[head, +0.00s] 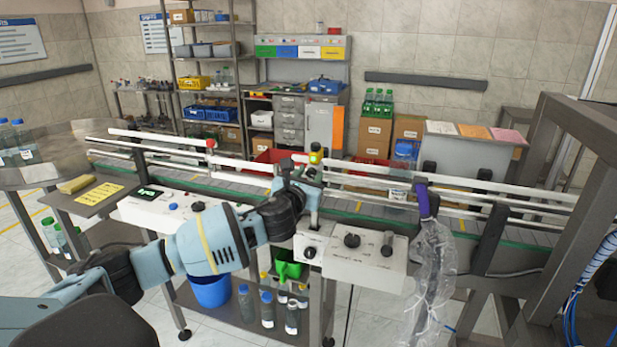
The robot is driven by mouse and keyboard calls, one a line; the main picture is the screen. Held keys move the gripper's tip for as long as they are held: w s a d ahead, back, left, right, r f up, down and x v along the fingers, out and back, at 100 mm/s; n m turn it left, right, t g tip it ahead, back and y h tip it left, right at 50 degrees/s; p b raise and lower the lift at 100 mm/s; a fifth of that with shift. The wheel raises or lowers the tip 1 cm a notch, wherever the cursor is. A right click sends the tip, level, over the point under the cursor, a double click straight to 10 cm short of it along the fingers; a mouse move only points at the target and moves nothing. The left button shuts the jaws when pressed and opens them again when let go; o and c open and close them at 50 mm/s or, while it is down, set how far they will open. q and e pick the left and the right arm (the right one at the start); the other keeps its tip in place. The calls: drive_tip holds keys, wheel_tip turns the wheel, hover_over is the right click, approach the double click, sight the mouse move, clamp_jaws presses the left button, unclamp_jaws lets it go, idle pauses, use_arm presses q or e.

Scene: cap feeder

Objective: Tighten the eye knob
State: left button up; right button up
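My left arm reaches in from the left, and its dark gripper (304,176) is at the conveyor's near guide rail. Its fingers are small and partly hidden, so I cannot tell whether they are open or shut. Just beyond it is a small yellow-green part with a red top (316,153), close to the fingers; touching or apart is unclear. A red knob (211,144) sits on the rail farther left. Below the gripper, a small white box has a dark round knob (310,252). I cannot tell for certain which is the eye knob. My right gripper is not in view.
The conveyor (365,212) with white rails runs across the middle. A white control panel (370,262) with a black knob and a lever stands right of my arm. A clear plastic bag (433,265) hangs nearby. A dark frame (570,255) blocks the right side.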

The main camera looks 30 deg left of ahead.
use_arm(q)
clamp_jaws()
drive_tip(key=shift+n, duration=0.3)
drive_tip(key=n, duration=0.3)
drive_tip(key=shift+n, duration=0.3)
drive_tip(key=n, duration=0.3)
drive_tip(key=shift+n, duration=0.3)
drive_tip(key=n, duration=0.6)
drive_tip(key=shift+f, duration=0.1)
drive_tip(key=n, duration=0.5)
drive_tip(key=shift+n, duration=0.4)
